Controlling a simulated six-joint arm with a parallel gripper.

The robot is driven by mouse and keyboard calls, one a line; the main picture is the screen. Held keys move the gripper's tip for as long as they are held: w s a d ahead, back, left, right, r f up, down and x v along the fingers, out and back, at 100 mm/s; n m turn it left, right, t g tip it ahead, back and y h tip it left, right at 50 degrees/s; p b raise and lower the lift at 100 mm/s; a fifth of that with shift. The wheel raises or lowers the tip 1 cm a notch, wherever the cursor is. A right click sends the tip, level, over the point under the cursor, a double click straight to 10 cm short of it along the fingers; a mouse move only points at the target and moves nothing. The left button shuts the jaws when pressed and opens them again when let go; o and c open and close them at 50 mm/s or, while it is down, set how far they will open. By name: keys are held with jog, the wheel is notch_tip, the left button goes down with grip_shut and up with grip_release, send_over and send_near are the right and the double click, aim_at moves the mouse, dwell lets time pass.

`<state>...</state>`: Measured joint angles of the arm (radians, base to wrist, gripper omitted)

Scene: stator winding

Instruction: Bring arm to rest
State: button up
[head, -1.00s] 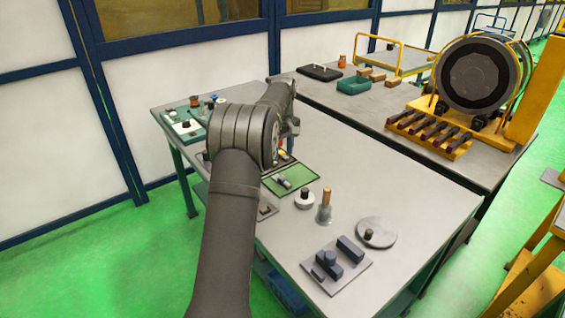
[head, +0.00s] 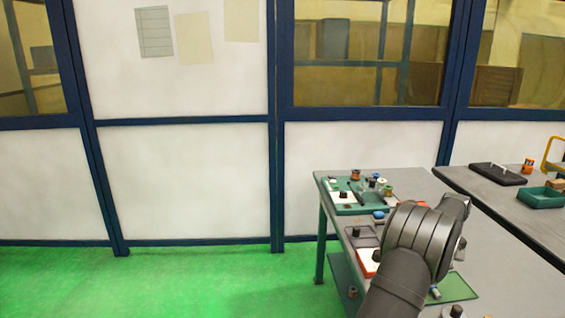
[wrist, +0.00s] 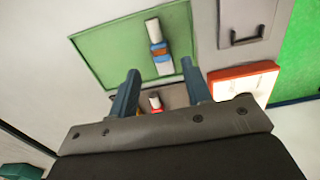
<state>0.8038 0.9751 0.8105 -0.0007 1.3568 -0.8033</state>
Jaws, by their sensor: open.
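My gripper (wrist: 160,97) shows in the wrist view with its two blue-grey fingers apart and nothing between them. It hangs over the workbench. In the head view my arm stands over the grey bench (head: 500,245) at the lower right, and the arm hides the gripper's fingers there. The mat's edge (head: 462,286) shows beside the arm.
A green tray (head: 375,207) with spools and small parts sits at the bench's far left corner. A red-rimmed tray (wrist: 243,80) and a grey plate with a handle (wrist: 240,40) lie near the gripper. A second bench (head: 490,187) holds a black case (head: 498,174) and a green box (head: 541,197).

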notch_tip(320, 180, down, 5)
jog(key=shift+f, duration=0.2)
jog(key=shift+r, duration=1.85)
